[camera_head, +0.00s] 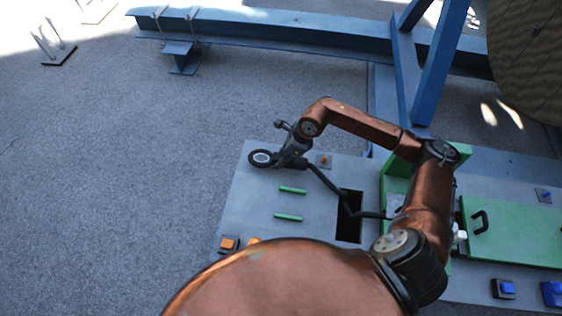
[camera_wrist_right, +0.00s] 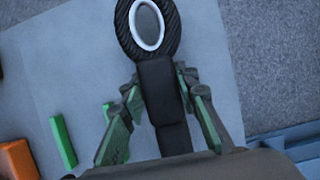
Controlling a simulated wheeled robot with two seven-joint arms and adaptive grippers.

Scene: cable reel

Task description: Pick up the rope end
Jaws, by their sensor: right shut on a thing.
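The rope end is a black loop around a pale ring, joined to a thick black neck (camera_wrist_right: 157,85). In the head view the loop (camera_head: 262,158) sticks out to the left of my right gripper (camera_head: 285,160). In the right wrist view my gripper's green-padded fingers (camera_wrist_right: 158,95) stand on both sides of the neck, shut on it. The loop (camera_wrist_right: 146,24) points away from the gripper. The black rope (camera_head: 325,183) runs from the gripper to the dark slot (camera_head: 349,222) in the grey panel. My left gripper is not in view.
The grey panel (camera_head: 250,205) carries two green bars (camera_head: 290,190) and orange blocks (camera_head: 229,243). A green hatch with a black handle (camera_head: 515,232) lies to the right. Blue beams (camera_head: 300,30) and a large reel (camera_head: 535,55) stand behind. Open ground lies left.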

